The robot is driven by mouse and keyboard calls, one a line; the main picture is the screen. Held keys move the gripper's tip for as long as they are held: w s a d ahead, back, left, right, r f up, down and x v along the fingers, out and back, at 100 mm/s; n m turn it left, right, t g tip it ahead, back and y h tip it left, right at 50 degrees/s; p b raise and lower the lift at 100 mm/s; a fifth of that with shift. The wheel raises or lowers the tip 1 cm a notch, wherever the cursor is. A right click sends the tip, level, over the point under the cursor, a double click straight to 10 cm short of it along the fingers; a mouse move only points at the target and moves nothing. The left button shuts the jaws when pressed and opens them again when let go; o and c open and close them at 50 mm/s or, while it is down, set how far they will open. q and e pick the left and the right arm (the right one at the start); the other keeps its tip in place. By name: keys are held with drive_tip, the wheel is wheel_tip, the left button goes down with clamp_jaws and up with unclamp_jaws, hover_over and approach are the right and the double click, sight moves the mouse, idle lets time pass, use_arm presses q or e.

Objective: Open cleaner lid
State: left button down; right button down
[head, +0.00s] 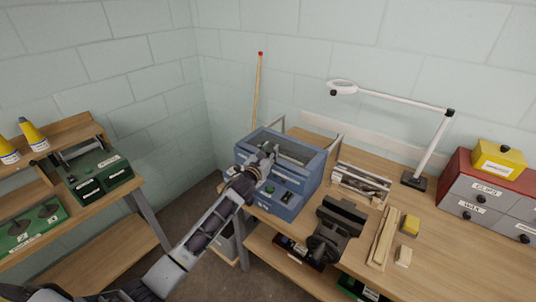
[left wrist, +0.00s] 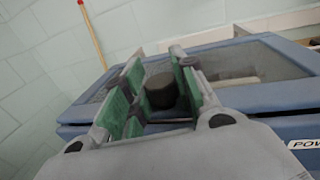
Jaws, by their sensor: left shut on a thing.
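The cleaner (head: 289,199) is a blue box on the near left end of the workbench. Its lid (head: 296,147) has a blue frame around a see-through panel and lies over the box; the lid also shows in the left wrist view (left wrist: 270,95). My left gripper (head: 265,156) is at the lid's left front part. In the left wrist view, its green-padded fingers (left wrist: 158,72) stand on both sides of a dark round knob (left wrist: 161,90) on the lid and are shut on it. I cannot tell whether the lid is slightly raised. My right gripper is not in view.
A black vise (head: 336,228) and a tray of tools (head: 361,183) stand right of the cleaner. A white lamp (head: 415,181) and a drawer cabinet (head: 490,200) are farther right. A red-tipped stick (head: 257,92) leans behind. A shelf with green cases (head: 100,172) stands left.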

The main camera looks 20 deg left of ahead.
use_arm(q)
drive_tip(key=shift+w+d+b, duration=0.2)
drive_tip(key=shift+w+d, duration=0.1)
drive_tip(key=shift+w, duration=0.45)
drive_tip(key=shift+w+d+b, duration=0.2)
drive_tip(key=shift+w+d, duration=0.05)
drive_tip(key=shift+w, duration=0.5)
drive_tip(key=c, duration=1.1)
unclamp_jaws()
drive_tip(key=shift+s, duration=0.15)
drive_tip(key=shift+s+a, duration=0.3)
drive_tip(key=shift+s, duration=1.65)
drive_tip(key=shift+s+a, duration=0.3)
drive_tip(key=shift+s, duration=1.6)
drive_tip(key=shift+s+a, duration=0.3)
drive_tip(key=shift+s, duration=1.65)
